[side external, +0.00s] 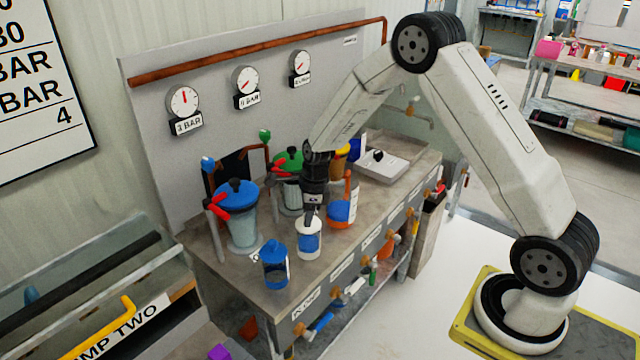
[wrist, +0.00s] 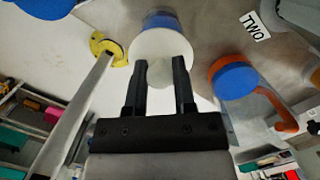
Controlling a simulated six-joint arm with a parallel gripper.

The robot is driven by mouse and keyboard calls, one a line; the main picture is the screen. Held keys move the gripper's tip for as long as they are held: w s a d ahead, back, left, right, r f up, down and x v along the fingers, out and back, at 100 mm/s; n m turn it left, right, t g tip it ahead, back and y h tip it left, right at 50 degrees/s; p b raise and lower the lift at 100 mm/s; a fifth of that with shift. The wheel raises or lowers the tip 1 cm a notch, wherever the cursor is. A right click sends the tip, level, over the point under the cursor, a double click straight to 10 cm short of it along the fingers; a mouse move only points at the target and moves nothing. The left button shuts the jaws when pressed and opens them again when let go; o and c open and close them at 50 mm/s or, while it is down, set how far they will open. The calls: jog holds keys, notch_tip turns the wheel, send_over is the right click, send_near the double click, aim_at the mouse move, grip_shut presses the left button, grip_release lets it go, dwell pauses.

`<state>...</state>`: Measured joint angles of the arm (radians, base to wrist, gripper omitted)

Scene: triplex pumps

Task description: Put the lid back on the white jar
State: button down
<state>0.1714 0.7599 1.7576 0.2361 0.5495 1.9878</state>
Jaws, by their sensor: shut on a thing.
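The white jar (side external: 309,250) with a blue band stands upright near the front edge of the metal bench. My gripper (side external: 311,218) points down right above it. In the wrist view my gripper (wrist: 160,82) is shut on the pale knob of the white lid (wrist: 148,45), with one finger on each side. The jar's blue band (wrist: 160,20) shows just beyond the lid. The lid is at the jar's mouth and looks roughly lined up with it. I cannot tell whether it is fully seated or slightly raised. The jar's rim is hidden.
A blue jar (side external: 275,268) stands close on the left, and an orange-and-blue jug (side external: 341,211) close on the right. A large blue-lidded pump vessel (side external: 241,215) and a green-topped one (side external: 289,165) stand behind. A grey tray (side external: 382,165) lies farther right.

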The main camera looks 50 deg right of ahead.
grip_release()
dwell(0.5)
jog(key=shift+r, duration=0.1)
jog(key=shift+r, duration=3.4)
grip_shut()
